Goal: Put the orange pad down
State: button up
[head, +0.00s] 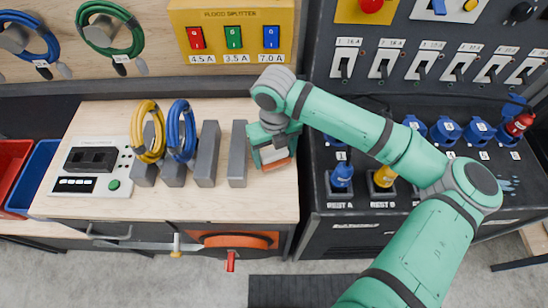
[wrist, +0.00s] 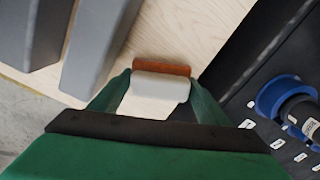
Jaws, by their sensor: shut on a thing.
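The orange pad (wrist: 162,70) shows in the wrist view as an orange strip along a pale, rounded block. My gripper (wrist: 155,96) is shut on this block, one green finger at each side. In the head view my gripper (head: 270,150) is over the right part of the wooden bench top, beside the rightmost grey block. The pad's orange edge (head: 277,164) shows below the fingers there. I cannot tell whether the pad touches the bench top.
Several upright grey blocks (head: 207,153) stand left of my gripper; yellow (head: 148,131) and blue (head: 181,130) cable coils hang on some. A white tester (head: 92,166) sits farther left. The black socket panel (head: 400,215) is on the right. Bare wood (head: 262,203) lies in front.

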aim_at(273, 161)
jog(key=shift+w+f, duration=0.1)
jog(key=shift+f, duration=1)
jog(key=shift+f, duration=0.3)
jog(key=shift+f, duration=0.15)
jog(key=o, duration=1.1)
jog(key=shift+a+f, duration=0.1)
jog(key=shift+a, duration=0.05)
notch_tip(273, 161, up, 13)
jog(key=shift+r, duration=0.1)
